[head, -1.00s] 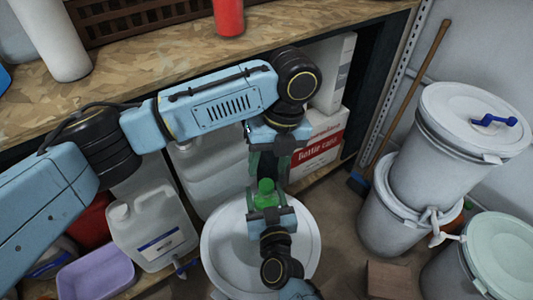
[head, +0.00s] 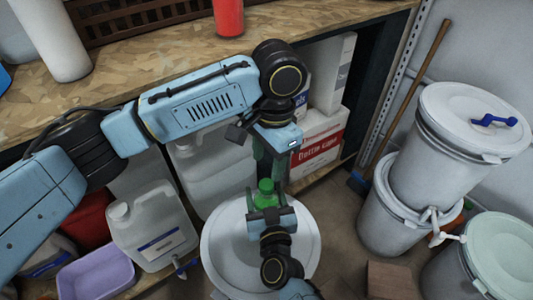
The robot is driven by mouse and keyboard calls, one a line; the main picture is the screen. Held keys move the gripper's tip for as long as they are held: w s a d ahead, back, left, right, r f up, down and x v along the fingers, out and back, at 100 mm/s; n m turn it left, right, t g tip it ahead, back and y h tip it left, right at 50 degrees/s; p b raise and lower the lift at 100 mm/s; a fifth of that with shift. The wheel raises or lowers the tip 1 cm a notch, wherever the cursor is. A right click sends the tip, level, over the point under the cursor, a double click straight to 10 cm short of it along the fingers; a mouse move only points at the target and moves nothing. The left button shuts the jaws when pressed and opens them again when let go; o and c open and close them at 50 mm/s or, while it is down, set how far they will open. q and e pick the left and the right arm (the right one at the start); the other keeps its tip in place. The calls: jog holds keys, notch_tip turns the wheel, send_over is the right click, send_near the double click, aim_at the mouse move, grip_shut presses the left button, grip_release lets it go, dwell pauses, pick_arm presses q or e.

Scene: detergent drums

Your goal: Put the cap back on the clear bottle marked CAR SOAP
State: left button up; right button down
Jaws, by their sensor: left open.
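A small bottle (head: 265,198) with green showing in its body stands over the white drum lid. Its bright green cap (head: 265,185) sits at the top of its neck, though I cannot tell how tightly. No label is readable from here. My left gripper (head: 268,170) points down just above the cap, its dark fingers open and apart. My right gripper (head: 268,214) comes up from the bottom of the view and is at the bottle's near side. It hides the lower bottle and its own fingertips, so its grip is unclear.
A round white drum lid (head: 225,252) lies below both grippers. Stacked white drums (head: 440,140) stand at right, with a broom (head: 418,80) behind. A white jug (head: 150,228) and a lilac tub (head: 95,276) are at lower left. A wooden bench (head: 150,60) with a red can (head: 228,17) crosses the back.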

aim_at(266, 184)
pick_arm(q)
jog(key=n, duration=0.7)
jog(key=shift+a+r, duration=0.1)
jog(key=shift+r, duration=0.15)
jog(key=n, duration=0.6)
jog(key=shift+r+n+h, duration=0.25)
jog(key=shift+n+h, duration=0.15)
notch_tip(266, 184, down, 8)
jog(key=shift+f, duration=0.1)
